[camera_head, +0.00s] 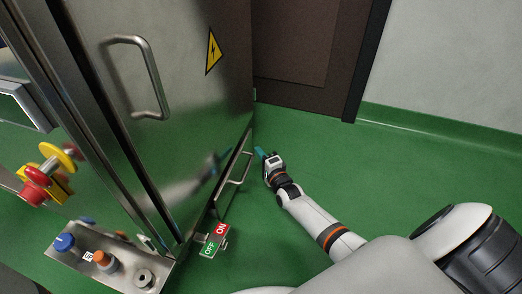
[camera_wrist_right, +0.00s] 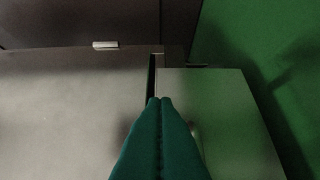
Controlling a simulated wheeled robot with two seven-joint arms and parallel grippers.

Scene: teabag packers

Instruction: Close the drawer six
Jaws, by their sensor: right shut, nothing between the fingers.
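A low metal drawer (camera_head: 231,187) with a long bar handle (camera_head: 240,168) is at the foot of the steel cabinet in the head view; no number shows on it. In the right wrist view a pale panel, seemingly this drawer (camera_wrist_right: 225,105), has a dark gap along its left edge, so it looks slightly open. My right gripper (camera_head: 260,152) is shut and empty, beside the drawer's far end. Its teal fingers (camera_wrist_right: 159,100) overlap the panel in the wrist view; whether they touch it I cannot tell. My left gripper is out of view.
The steel cabinet (camera_head: 190,90) has an upper handle (camera_head: 150,75). A brown door (camera_head: 305,50) is behind. The green floor (camera_head: 400,160) on the right is clear.

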